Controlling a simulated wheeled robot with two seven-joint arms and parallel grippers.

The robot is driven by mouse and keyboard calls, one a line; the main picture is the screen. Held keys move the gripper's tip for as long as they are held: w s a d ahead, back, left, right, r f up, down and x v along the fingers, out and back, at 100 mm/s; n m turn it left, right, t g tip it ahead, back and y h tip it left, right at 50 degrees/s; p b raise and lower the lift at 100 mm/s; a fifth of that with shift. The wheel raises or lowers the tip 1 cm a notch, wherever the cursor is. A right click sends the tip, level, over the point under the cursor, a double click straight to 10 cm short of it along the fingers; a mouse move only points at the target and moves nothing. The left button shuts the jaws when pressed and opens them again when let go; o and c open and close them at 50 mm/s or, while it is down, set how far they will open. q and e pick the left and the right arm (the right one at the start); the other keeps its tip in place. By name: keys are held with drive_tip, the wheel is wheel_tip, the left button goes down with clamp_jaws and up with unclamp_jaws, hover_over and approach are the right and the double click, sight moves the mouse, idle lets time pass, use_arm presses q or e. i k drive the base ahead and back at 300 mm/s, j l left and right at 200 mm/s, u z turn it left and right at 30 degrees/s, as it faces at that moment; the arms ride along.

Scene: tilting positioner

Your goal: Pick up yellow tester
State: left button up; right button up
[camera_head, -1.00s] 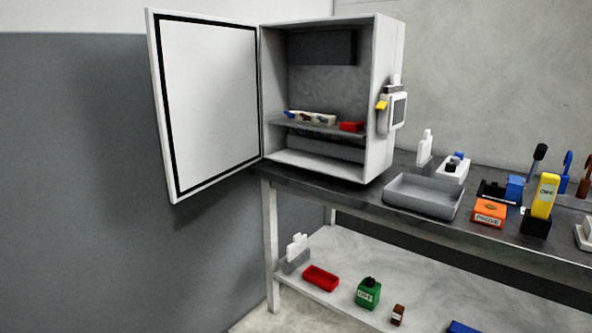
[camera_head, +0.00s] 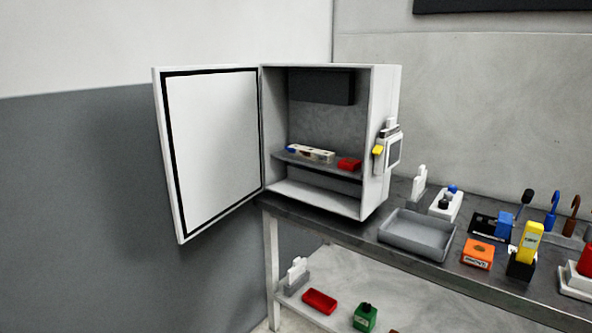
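A yellow tester (camera_head: 531,240) stands upright in a black holder (camera_head: 521,267) on the right part of the grey workbench. It has a small pale label near its top. An orange box (camera_head: 478,254) with a label sits just left of the holder. Neither of my grippers shows in the head view, so I cannot see their state.
An open white cabinet (camera_head: 382,190) stands at the bench's left end, its door (camera_head: 210,150) swung left. A grey tray (camera_head: 447,252) lies left of the orange box. Behind are a white block (camera_head: 436,209), a blue item (camera_head: 504,226) and hooked tools (camera_head: 553,208). A lower shelf (camera_head: 395,302) holds small items.

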sight(532, 234)
drive_tip(key=z, duration=1.35)
